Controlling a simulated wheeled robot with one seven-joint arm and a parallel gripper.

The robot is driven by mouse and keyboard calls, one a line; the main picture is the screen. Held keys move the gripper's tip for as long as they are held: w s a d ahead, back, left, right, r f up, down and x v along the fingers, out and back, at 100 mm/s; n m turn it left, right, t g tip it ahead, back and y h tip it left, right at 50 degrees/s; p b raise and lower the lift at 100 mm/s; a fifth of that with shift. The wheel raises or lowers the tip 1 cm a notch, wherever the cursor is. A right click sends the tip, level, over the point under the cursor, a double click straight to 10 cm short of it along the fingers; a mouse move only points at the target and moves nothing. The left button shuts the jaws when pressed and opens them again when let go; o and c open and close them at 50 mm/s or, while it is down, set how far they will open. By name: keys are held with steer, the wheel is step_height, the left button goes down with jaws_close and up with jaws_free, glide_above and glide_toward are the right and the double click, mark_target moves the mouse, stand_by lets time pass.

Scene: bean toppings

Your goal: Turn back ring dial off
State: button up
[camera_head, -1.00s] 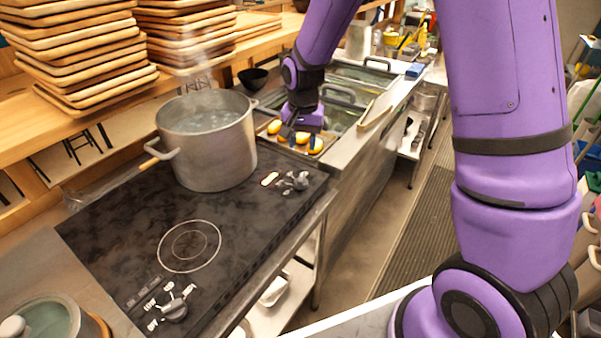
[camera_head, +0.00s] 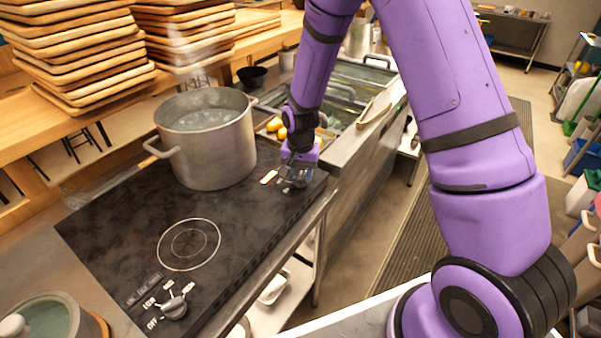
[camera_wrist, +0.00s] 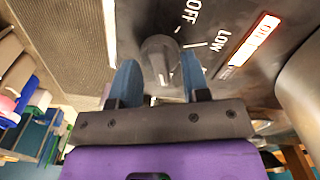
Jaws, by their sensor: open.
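The back ring dial (camera_head: 299,181) is a dark knob on the right part of the black cooktop, partly hidden by my gripper in the head view. It shows in the wrist view (camera_wrist: 159,52), with white OFF and LOW marks beside it. My gripper (camera_head: 293,174) is over the dial. In the wrist view its two blue fingers (camera_wrist: 157,72) stand open on either side of the knob; whether they touch it cannot be told. An orange-red light (camera_wrist: 254,40) marked ON glows beside the dial.
A steaming metal pot (camera_head: 206,142) stands on the cooktop (camera_head: 110,235) just left of my gripper. The front ring dial (camera_head: 174,305) is nearer the front. Yellow items lie in a tray behind my gripper.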

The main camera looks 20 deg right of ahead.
steer(key=shift+f, duration=0.1)
jaws_close()
